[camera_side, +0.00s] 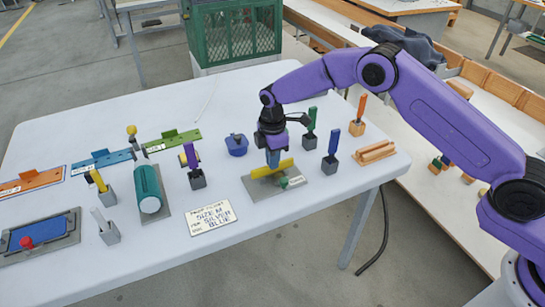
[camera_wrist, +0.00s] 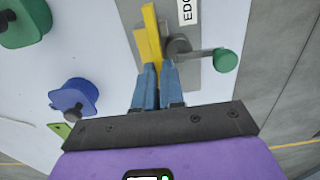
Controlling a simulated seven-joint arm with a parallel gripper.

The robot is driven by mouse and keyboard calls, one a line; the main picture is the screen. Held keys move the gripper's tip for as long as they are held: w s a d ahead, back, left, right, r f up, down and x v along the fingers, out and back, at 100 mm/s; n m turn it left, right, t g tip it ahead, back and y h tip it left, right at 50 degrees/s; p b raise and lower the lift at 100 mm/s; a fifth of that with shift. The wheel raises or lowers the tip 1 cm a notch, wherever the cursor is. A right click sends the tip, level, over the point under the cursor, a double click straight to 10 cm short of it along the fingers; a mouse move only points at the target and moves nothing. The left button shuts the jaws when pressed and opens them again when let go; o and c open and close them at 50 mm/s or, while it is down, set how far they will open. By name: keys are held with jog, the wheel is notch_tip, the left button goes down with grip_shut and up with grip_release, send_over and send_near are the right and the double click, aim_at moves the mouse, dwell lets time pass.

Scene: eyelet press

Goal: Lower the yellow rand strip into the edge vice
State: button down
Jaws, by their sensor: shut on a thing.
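The yellow rand strip (camera_side: 272,169) is a long bar standing over the grey base plate of the edge vice (camera_side: 262,189). My gripper (camera_side: 272,160) comes down from above, its blue fingers shut on the strip near the middle. In the wrist view the blue fingertips (camera_wrist: 158,70) are close together at the near end of the visible yellow strip (camera_wrist: 151,28). The vice's dark round clamp part (camera_wrist: 178,48) and green knob (camera_wrist: 225,61) lie just right of the strip. Whether the strip's lower edge is inside the vice slot is hidden.
A blue pot (camera_side: 236,146) stands left of my gripper. Upright tools in grey blocks, one green (camera_side: 311,127) and one blue (camera_side: 332,150), stand close on the right. A written card (camera_side: 213,217) lies in front on the white table.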

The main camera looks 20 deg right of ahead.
dwell(0.3)
jog(key=c, duration=1.1)
grip_release()
jog(key=shift+c, duration=0.2)
jog(key=shift+r, duration=2.95)
